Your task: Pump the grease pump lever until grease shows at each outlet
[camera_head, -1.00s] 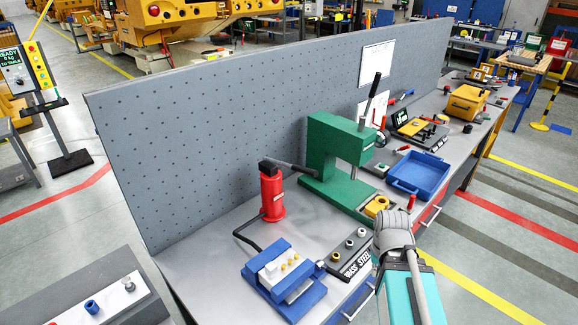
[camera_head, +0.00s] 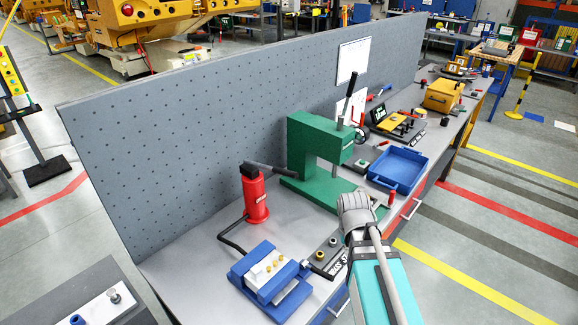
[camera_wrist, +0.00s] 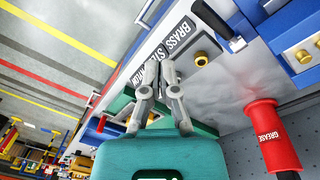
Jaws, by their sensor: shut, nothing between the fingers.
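The red grease pump (camera_head: 256,197) stands upright on the bench, and its dark lever (camera_head: 271,168) sticks out to the right from its top. In the wrist view the pump (camera_wrist: 271,135) is at lower right, labelled GREASE. A black hose (camera_head: 229,238) runs from its base towards the white block (camera_head: 266,268), which has brass outlets and sits in a blue vise (camera_head: 284,301). I cannot tell whether grease shows at the outlets. My gripper (camera_wrist: 160,68) is shut and empty, apart from the pump and lever. In the head view my arm hides it.
A green press (camera_head: 313,147) stands just right of the pump. A labelled sorting strip (camera_head: 329,252) with fittings lies beside the vise, partly behind my arm. A blue tray (camera_head: 397,168) is farther along. A grey pegboard (camera_head: 190,150) closes off the bench's back.

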